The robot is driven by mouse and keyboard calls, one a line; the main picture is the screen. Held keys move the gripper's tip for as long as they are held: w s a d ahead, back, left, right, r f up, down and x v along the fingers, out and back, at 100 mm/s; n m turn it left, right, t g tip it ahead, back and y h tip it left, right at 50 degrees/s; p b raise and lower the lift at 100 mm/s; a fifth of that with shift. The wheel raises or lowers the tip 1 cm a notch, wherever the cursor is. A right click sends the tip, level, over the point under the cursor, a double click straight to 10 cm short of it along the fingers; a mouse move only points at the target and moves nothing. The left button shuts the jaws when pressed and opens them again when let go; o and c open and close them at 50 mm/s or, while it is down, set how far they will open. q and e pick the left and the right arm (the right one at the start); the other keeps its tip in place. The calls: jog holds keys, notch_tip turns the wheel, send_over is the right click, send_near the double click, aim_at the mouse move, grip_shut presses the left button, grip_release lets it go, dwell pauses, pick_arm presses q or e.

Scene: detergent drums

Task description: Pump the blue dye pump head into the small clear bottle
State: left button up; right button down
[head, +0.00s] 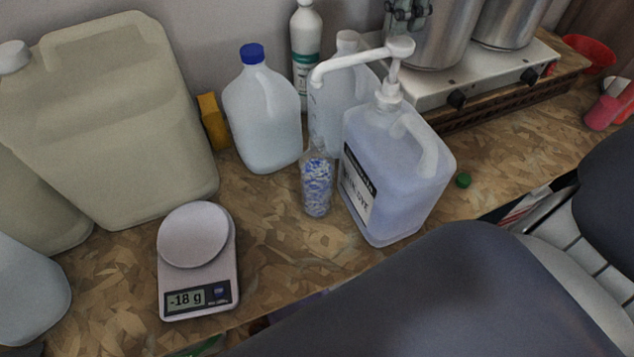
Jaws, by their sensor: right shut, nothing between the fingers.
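The dye jug (395,180) is a translucent, bluish container with a black-and-white label, standing on the wood-chip board worktop. Its white pump head (400,47) is on top, with a long spout reaching left and its tip turned down. The small clear bottle (317,185) stands upright to the left of the jug, below the spout tip. It shows blue and white patches; I cannot tell its fill level. My right gripper (408,22) is at the top edge, just above the pump head, shut and empty; I cannot tell whether it touches. My left gripper is out of view.
A scale (198,290) reading -18 g stands front left. A blue-capped jug (262,115), another clear jug and a white bottle (305,40) stand behind. Large beige drums (125,120) fill the left. A stove (480,85) with steel pots is behind right. A green cap (463,180) lies right.

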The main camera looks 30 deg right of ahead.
aim_at(401, 41)
jog(key=shift+f+b, duration=2.5)
jog(key=shift+f, duration=0.5)
jog(key=shift+r+p, duration=2.25)
jog(key=shift+r, duration=0.9)
jog(key=shift+r, duration=0.1)
notch_tip(401, 41, up, 6)
jog(key=p, duration=0.4)
